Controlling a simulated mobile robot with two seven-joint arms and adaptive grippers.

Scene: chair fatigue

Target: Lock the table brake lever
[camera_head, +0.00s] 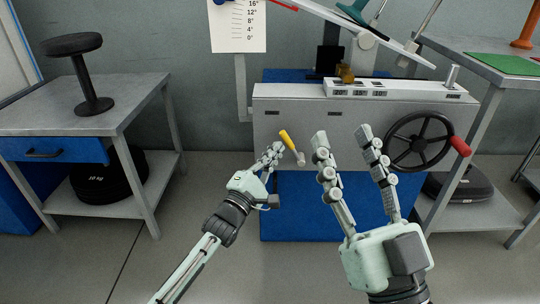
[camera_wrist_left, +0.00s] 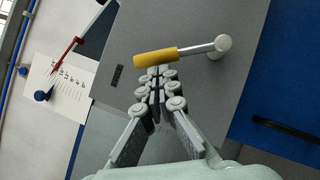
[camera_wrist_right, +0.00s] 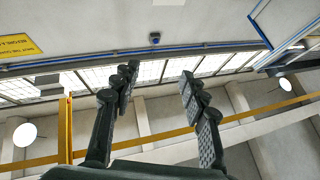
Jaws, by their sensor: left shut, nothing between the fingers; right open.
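The brake lever has a yellow grip (camera_head: 287,140) on a short metal shaft that ends at a round pivot (camera_head: 301,160) on the grey machine front. In the head view the grip points up and left from the pivot. My left gripper (camera_head: 274,152) is shut and empty, its tips just left of the grip. In the left wrist view the closed fingertips (camera_wrist_left: 158,76) lie beside the yellow grip (camera_wrist_left: 156,57); whether they touch it I cannot tell. My right gripper (camera_head: 342,136) is open and empty in front of the machine. The right wrist view shows its spread fingers (camera_wrist_right: 158,80).
A black handwheel (camera_head: 420,140) with a red knob is on the machine front (camera_head: 283,97), right of my right gripper. A left bench (camera_head: 95,108) holds a black stool-like object (camera_head: 78,72). A right table (camera_head: 462,52) has a green mat (camera_head: 506,64).

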